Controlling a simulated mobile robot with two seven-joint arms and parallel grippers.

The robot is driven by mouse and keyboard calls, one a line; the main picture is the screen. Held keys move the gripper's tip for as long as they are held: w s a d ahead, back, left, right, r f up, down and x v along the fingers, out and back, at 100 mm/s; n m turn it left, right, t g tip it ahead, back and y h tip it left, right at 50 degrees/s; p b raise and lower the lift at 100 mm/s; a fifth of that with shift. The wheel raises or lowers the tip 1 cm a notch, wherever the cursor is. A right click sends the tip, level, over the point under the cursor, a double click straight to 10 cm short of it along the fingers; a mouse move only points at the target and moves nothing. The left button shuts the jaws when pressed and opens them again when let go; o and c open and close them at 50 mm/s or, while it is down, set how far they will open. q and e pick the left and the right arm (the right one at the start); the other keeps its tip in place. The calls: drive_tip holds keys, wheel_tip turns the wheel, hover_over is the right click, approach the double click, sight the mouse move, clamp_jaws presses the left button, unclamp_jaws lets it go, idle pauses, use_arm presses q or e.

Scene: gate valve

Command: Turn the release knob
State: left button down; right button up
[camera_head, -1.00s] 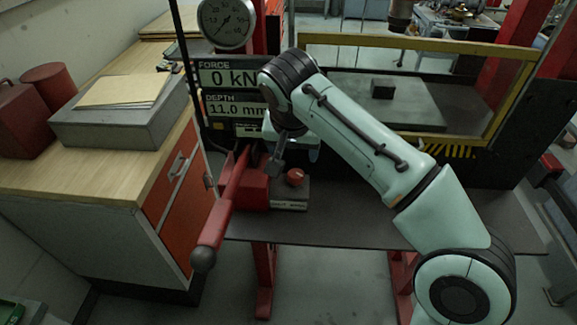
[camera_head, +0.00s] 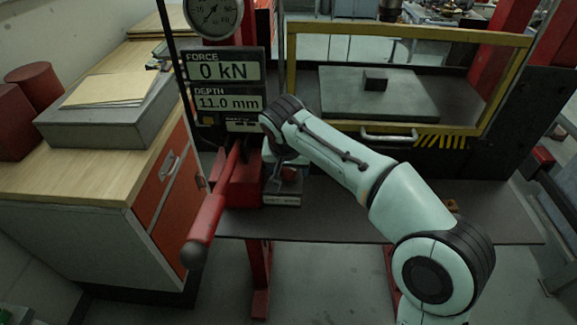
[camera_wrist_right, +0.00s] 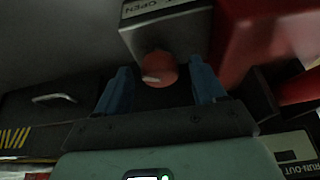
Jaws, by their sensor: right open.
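The release knob (camera_wrist_right: 158,68) is a round red knob with a pale mark, on a small grey box (camera_wrist_right: 170,28) with a label reading "OPEN". In the right wrist view it sits between the two blue fingertips of my right gripper (camera_wrist_right: 160,82), with a gap on each side. The gripper is open and empty. In the head view my right gripper (camera_head: 284,184) is over the grey box (camera_head: 282,200), and the arm and gripper hide the knob. My left gripper is not in view.
The red pump body (camera_head: 238,188) and its long red lever (camera_head: 207,215) are close left of the gripper. The display panel (camera_head: 226,85) reads 0 kN and 11.0 mm. A yellow-framed guard (camera_head: 290,75) stands at the back right. The dark bench (camera_head: 330,222) is mostly clear on the right.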

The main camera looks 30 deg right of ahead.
drive_tip(key=c, duration=1.1)
drive_tip(key=shift+o, duration=0.2)
drive_tip(key=shift+n, duration=0.3)
drive_tip(key=shift+d+n+t+y, duration=0.15)
drive_tip(key=shift+n+t+y, duration=0.2)
drive_tip(key=shift+n, duration=0.55)
drive_tip(key=shift+d+n+y+p, duration=0.1)
drive_tip(key=shift+n+y+p, duration=0.65)
drive_tip(key=shift+n, duration=0.95)
drive_tip(key=o, duration=1.1)
drive_tip(key=shift+c, duration=0.2)
